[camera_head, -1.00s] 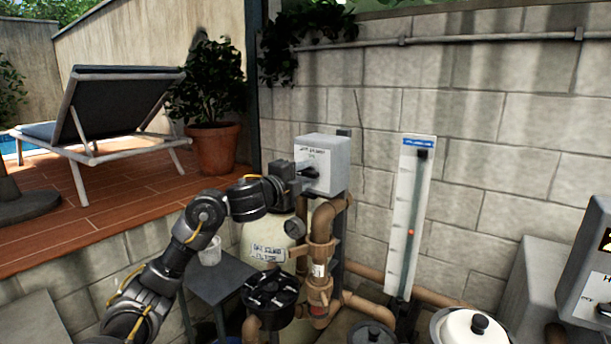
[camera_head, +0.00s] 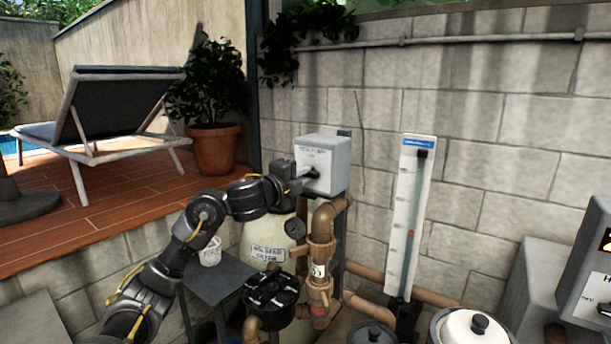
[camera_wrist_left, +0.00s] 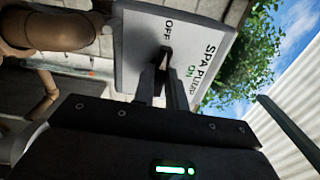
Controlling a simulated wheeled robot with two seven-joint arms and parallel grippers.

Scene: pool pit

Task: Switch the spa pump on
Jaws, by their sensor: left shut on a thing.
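The spa pump switch box (camera_head: 338,160) is a grey box on the block wall, with a white front plate. In the left wrist view the plate (camera_wrist_left: 140,45) reads "SPA PUMP", with a black OFF and a green ON. A small dark switch lever (camera_wrist_left: 166,52) stands out from the plate between these words; the fingers partly hide it, and I cannot tell its exact setting. My left gripper (camera_head: 306,173) is at the front of the box, shut on the lever. Its two dark fingers (camera_wrist_left: 164,85) show in the left wrist view. My right gripper is not in view.
Brown pipes (camera_head: 322,240) and a cream filter tank (camera_head: 262,238) stand below the box. A flow gauge (camera_head: 411,215) is on the wall to the right. A small table (camera_head: 218,280) with a white cup (camera_head: 210,252) stands left. Another grey box (camera_head: 590,270) is at the right edge.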

